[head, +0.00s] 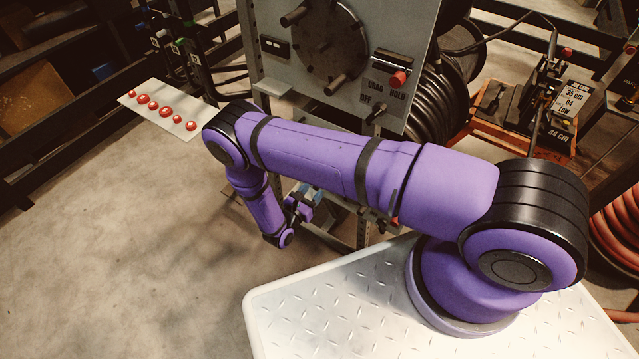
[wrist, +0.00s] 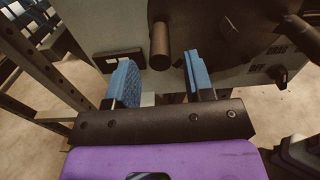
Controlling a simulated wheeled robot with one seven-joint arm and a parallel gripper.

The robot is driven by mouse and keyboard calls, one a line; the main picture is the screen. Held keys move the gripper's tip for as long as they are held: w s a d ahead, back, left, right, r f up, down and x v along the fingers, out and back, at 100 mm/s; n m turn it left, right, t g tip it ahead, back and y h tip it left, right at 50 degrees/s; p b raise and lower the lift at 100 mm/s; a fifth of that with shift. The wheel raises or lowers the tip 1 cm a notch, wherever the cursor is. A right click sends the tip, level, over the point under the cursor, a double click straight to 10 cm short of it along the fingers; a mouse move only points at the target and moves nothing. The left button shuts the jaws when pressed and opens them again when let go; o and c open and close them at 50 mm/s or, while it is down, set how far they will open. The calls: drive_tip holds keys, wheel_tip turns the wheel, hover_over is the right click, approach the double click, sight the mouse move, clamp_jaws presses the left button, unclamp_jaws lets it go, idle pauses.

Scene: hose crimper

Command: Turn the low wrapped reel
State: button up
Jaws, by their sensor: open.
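A dark round disc (head: 322,45) with several pegs sits on the face of a grey panel (head: 275,72). Black hose is wound in a coil (head: 436,108) behind the panel's right side; I cannot tell for sure if this is the low wrapped reel. My gripper (head: 307,198) is below the panel in the head view, partly hidden by my purple arm. In the wrist view its blue fingers (wrist: 158,80) are apart. One dark peg (wrist: 160,46) appears between and beyond them, with nothing held. Part of the disc (wrist: 229,25) shows at upper right.
The panel carries a red knob (head: 398,79) by the DRAG and HOLD labels and a small dark switch plate (head: 274,46). A white plate with several red buttons (head: 160,110) stands left. An orange-framed machine (head: 492,118) stands right. The floor at left is clear.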

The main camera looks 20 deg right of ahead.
drive_tip(key=shift+x, duration=2.45)
clamp_jaws()
